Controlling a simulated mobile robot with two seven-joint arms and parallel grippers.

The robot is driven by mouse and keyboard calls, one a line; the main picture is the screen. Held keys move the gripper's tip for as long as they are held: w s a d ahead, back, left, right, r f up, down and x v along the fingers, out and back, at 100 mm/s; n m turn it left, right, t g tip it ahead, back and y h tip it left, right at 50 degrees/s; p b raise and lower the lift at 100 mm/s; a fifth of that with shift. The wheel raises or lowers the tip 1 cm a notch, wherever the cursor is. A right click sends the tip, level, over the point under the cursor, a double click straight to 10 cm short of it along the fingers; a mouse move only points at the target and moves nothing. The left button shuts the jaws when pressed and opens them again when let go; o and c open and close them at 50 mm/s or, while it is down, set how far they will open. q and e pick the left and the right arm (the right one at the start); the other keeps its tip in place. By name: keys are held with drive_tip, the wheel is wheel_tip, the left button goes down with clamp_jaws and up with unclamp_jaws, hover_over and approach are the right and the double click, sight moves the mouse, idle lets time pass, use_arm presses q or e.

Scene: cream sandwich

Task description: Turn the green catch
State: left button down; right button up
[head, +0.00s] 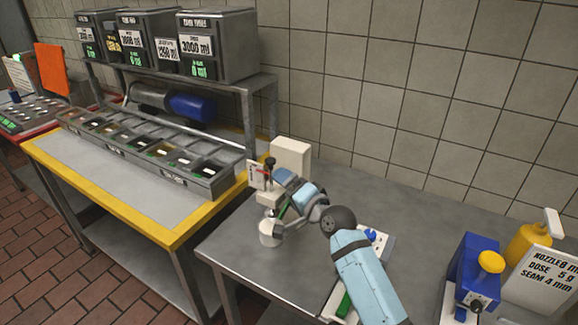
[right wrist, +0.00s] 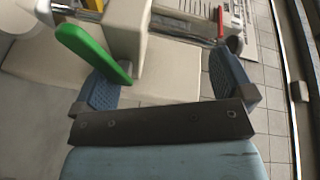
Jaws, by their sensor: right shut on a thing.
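The green catch (right wrist: 93,52) is a flat, rounded lever at the left of the right wrist view. It shows as a small green strip (head: 284,212) in the head view, partly covered by my right gripper (head: 290,205). The gripper is at the pale machine (head: 291,157) on the grey bench. My left gripper is out of view.
A white cup-like cylinder (head: 270,232) stands beside the machine. On the right are a blue box with a yellow knob (head: 490,262), a yellow bottle (head: 530,245) and a sign (head: 541,280). A yellow-edged table (head: 110,185) with a compartment tray (head: 150,150) stands at left.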

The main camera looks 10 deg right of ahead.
drive_tip(key=shift+s+d+r, duration=0.2)
drive_tip(key=shift+s+r, duration=0.15)
drive_tip(key=shift+s, duration=0.2)
drive_tip(key=shift+s+d+r, duration=0.15)
drive_tip(key=shift+s+r, duration=0.15)
drive_tip(key=shift+s, duration=0.25)
drive_tip(key=shift+c, duration=0.2)
drive_tip(key=shift+p+v, duration=0.4)
drive_tip(key=shift+v, duration=0.55)
drive_tip(key=c, duration=0.6)
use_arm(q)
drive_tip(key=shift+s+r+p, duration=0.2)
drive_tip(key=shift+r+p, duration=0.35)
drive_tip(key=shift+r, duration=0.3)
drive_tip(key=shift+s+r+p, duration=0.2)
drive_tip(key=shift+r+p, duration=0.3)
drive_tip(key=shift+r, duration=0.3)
use_arm(e)
drive_tip(key=shift+s+d+f, duration=0.4)
drive_tip(key=shift+s+d, duration=0.65)
drive_tip(key=shift+s, duration=0.6)
drive_tip(key=shift+s+d+f, duration=0.4)
drive_tip(key=shift+s+d, duration=0.65)
drive_tip(key=shift+s, duration=0.6)
drive_tip(key=shift+s+d+f, duration=0.4)
drive_tip(key=shift+s+d, duration=0.65)
drive_tip(key=shift+s, duration=0.6)
drive_tip(key=shift+c, duration=0.2)
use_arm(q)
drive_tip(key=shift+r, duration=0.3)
